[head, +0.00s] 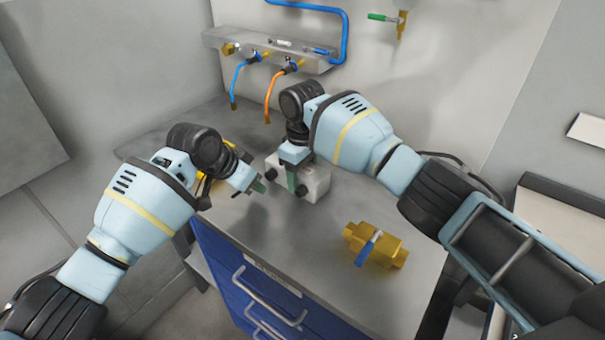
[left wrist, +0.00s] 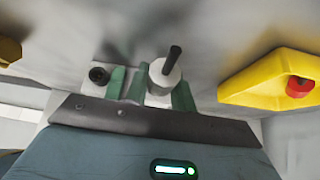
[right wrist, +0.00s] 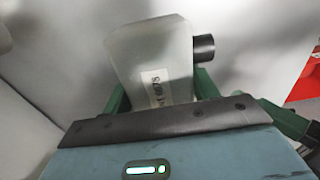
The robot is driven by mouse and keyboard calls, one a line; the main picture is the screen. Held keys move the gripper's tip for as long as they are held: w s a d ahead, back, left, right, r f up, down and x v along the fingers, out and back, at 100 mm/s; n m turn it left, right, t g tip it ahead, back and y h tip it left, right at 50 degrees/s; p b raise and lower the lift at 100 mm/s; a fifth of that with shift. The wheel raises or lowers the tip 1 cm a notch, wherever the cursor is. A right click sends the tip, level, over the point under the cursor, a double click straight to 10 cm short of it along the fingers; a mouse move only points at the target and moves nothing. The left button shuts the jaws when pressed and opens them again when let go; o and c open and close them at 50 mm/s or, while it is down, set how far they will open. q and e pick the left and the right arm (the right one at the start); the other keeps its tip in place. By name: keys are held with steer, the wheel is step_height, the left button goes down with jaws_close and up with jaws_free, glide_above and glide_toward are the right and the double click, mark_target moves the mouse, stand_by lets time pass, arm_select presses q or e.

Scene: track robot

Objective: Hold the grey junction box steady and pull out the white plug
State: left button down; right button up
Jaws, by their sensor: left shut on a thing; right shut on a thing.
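The grey junction box (head: 319,178) stands on the grey worktop, with dark round fittings on its front. My right gripper (head: 292,177) reaches down from above and is shut on the box; the right wrist view shows the labelled box (right wrist: 152,50) between its green fingers. My left gripper (head: 257,188) is in front of the box, to its left. In the left wrist view it is shut on the white plug (left wrist: 162,80), a pale cylinder with a dark end. The plug is hardly visible in the head view. I cannot tell whether it is still seated.
A brass valve (head: 389,249) with a blue handle lies on the worktop at the right front. A yellow tray (left wrist: 262,78) with a red thing (left wrist: 299,87) is near my left gripper. A wall manifold (head: 300,62) with blue and orange hoses is behind. Blue drawers (head: 238,282) are below.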

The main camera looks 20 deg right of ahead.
arm_select(q)
steer(key=shift+r, duration=2.95)
arm_select(e)
steer(key=shift+s+d+f, duration=0.1)
steer(key=shift+f, duration=0.3)
steer(key=o, duration=1.2)
steer(key=shift+c, duration=0.2)
steer(key=shift+r, duration=0.15)
step_height(320, 180, up, 12)
steer(key=shift+f, duration=0.1)
